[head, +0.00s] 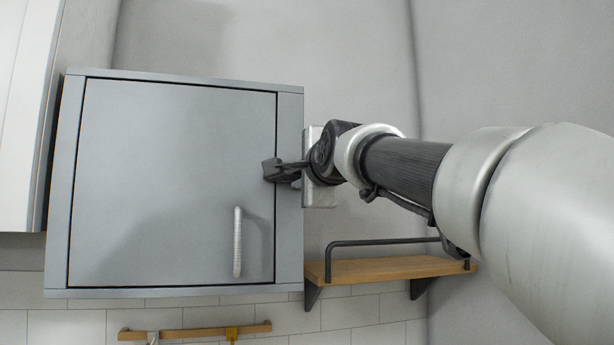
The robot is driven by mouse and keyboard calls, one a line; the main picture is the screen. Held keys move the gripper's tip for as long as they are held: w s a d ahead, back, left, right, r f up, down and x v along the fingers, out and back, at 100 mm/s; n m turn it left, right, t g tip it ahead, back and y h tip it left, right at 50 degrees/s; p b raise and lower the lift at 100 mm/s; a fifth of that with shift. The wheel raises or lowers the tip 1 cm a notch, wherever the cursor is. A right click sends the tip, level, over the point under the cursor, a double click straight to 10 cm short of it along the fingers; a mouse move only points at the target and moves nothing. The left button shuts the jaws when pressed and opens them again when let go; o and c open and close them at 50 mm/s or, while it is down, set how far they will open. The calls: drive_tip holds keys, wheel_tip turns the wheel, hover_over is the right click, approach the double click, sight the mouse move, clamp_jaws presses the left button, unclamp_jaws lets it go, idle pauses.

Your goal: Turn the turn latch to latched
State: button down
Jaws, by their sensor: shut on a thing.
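A grey cabinet (172,150) hangs on the wall, and its flat door is shut flush in the frame. A pale vertical bar handle (238,242) sits at the door's lower right. My gripper (282,171) reaches in from the right, with its dark fingers at the right edge of the door, above the handle. The fingers are shut on the turn latch there. The latch is mostly hidden by the fingers, and I cannot tell its angle.
A wooden shelf (385,268) with a dark rail is on the wall below my arm. A wooden hook strip (195,332) is under the cabinet. A white cupboard (25,110) stands at the far left. The space in front of the door's left side is free.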

idle(0.3)
drive_tip(key=c, duration=1.7)
unclamp_jaws()
drive_tip(key=b+v, duration=0.4)
drive_tip(key=v, duration=1.3)
drive_tip(key=shift+s, duration=0.25)
drive_tip(key=shift+r, duration=0.1)
